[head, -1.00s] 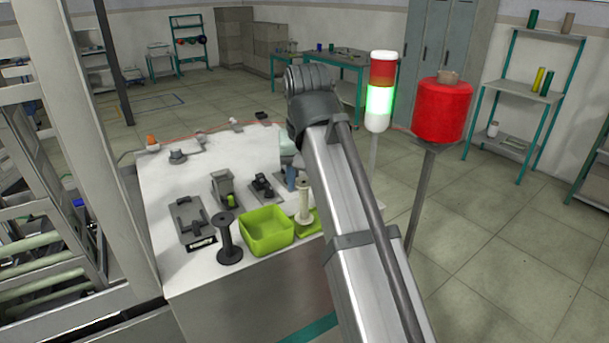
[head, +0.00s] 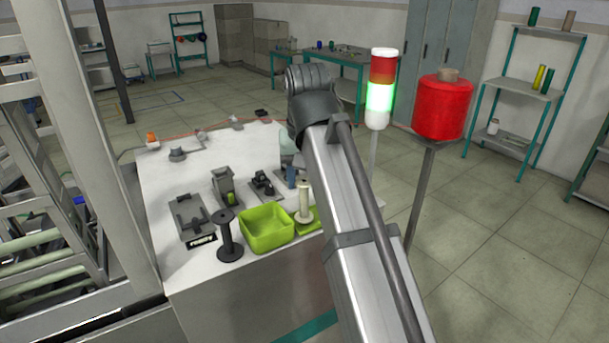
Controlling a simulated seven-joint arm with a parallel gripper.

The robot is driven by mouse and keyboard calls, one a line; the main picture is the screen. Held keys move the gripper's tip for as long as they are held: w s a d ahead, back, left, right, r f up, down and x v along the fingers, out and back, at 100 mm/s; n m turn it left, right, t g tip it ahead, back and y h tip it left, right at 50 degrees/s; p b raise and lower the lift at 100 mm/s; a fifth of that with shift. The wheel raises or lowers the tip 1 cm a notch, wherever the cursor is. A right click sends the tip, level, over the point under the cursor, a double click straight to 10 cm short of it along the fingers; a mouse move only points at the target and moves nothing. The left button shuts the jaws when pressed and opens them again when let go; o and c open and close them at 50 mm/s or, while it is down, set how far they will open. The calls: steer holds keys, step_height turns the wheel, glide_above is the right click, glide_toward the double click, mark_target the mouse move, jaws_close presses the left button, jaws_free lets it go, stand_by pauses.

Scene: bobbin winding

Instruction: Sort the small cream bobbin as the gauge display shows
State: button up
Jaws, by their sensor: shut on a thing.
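A cream bobbin (head: 304,201) stands upright on a bright green plate (head: 313,224) at the bench's front right, beside my arm. I cannot tell whether it is the small one. A small dark panel with white marks (head: 202,240) lies in front of a grey fixture (head: 186,222) at the bench's front left. Its marks are too small to read, and I cannot tell whether it is the gauge display. My arm crosses the bench's right side and hides part of it. My gripper and anything in it are hidden behind the arm.
A black bobbin (head: 228,238) stands at the front left, next to an open green bin (head: 268,246). Small dark fixtures (head: 263,186) stand behind. The signal tower (head: 380,100) is lit green. A red thread cone (head: 443,107) stands on a post.

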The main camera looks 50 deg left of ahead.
steer(key=shift+f, duration=0.55)
stand_by(0.4)
steer(key=o, duration=0.9)
steer(key=shift+r, duration=0.1)
steer(key=shift+w+a+v, duration=0.1)
steer(key=shift+a+v, duration=0.1)
steer(key=shift+v, duration=0.95)
steer(key=shift+w+a+v, duration=0.15)
steer(key=shift+a+v, duration=0.05)
steer(key=shift+v, duration=0.9)
steer(key=shift+w+a+v, duration=0.1)
steer(key=shift+a+v, duration=0.1)
steer(key=shift+v, duration=0.95)
